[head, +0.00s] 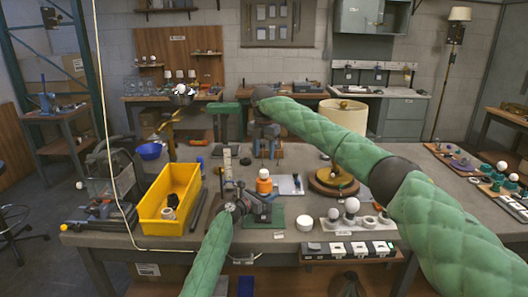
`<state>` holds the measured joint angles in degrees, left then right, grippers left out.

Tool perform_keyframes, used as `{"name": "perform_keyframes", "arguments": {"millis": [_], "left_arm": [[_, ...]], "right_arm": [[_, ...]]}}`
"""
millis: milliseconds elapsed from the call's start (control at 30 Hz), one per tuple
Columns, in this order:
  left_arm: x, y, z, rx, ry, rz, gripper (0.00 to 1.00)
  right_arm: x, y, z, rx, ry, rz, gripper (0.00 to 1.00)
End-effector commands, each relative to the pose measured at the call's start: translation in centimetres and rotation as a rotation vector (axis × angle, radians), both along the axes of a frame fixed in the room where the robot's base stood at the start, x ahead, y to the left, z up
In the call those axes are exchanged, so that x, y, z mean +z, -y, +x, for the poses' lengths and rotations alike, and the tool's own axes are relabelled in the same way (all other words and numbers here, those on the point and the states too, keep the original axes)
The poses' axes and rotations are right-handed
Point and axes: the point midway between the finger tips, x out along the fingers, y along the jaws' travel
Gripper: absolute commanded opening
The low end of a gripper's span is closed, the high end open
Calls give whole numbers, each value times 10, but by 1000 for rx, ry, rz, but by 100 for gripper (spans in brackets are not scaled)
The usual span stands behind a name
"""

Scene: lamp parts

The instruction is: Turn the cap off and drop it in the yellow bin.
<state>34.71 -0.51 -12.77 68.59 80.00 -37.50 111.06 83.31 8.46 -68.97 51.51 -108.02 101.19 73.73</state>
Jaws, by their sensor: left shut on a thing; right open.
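An orange bottle (264,186) stands upright near the middle of the table, with a white cap (264,173) on its top. My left gripper (259,204) is shut on the bottle's lower part, which it hides. The yellow bin (154,226) stands on the table to the left of my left gripper. A few small dark and grey pieces lie inside it.
A lamp with a cream shade (343,117) stands right of the bottle. White bulbs on a light holder (350,222) and a white round piece (308,222) are at the front right. An upright ruler-like strip (227,162) stands left of the bottle.

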Motion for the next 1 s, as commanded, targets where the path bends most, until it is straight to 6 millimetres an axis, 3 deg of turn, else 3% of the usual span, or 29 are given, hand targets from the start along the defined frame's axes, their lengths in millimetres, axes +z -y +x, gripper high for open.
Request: {"name": "perform_keyframes", "arguments": {"millis": [700,1000], "left_arm": [[0,-1,0,1,0,0,0],[0,0,0,1,0,0,0]], "right_arm": [[-1,0,0,-1056,-2,1,48],[-1,1,0,-1334,-1,0,48]]}}
